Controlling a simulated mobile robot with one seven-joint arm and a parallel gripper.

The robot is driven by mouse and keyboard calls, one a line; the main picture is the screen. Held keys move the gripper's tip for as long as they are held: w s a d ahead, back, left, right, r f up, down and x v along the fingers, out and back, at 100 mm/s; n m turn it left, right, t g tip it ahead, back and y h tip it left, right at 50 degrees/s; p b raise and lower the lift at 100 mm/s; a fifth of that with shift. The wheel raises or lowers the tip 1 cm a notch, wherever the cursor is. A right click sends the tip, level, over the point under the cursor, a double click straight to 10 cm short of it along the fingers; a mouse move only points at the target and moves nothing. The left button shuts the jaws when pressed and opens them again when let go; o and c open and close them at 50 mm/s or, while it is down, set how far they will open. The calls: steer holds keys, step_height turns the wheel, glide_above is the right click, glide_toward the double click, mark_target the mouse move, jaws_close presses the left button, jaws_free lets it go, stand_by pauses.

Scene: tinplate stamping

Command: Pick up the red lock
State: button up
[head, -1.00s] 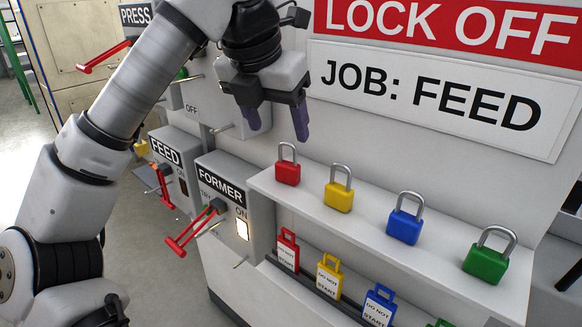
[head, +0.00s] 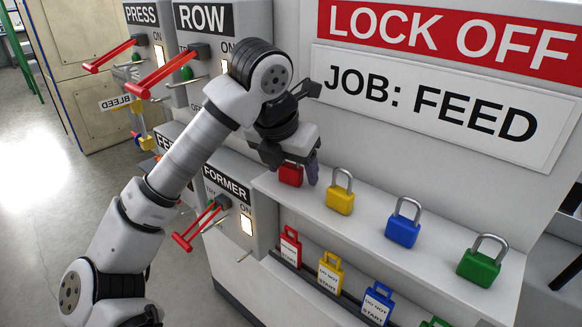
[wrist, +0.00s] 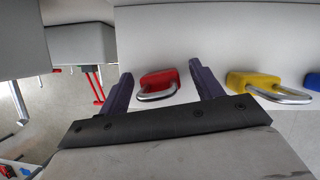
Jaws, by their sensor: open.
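The red lock (head: 290,175) stands at the left end of the white shelf (head: 370,232), its upper part and shackle hidden by my gripper in the head view. In the wrist view the red lock (wrist: 159,83) lies between the two dark fingers, with its metal shackle toward the gripper's palm. My gripper (head: 288,178) is open around the red lock, one finger on each side. In the wrist view my gripper (wrist: 160,80) shows a gap between each finger and the lock.
A yellow lock (head: 340,197) stands just right of my gripper, then a blue lock (head: 403,227) and a green lock (head: 480,265). Coloured tags, including a red tag (head: 290,248), hang below the shelf. The FORMER box (head: 228,205) with a red lever is at the left.

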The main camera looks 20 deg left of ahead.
steer(key=c, duration=1.2)
steer(key=shift+r, duration=0.15)
step_height(320, 180, up, 20)
steer(key=shift+f+b, duration=0.15)
steer(key=shift+b, duration=0.9)
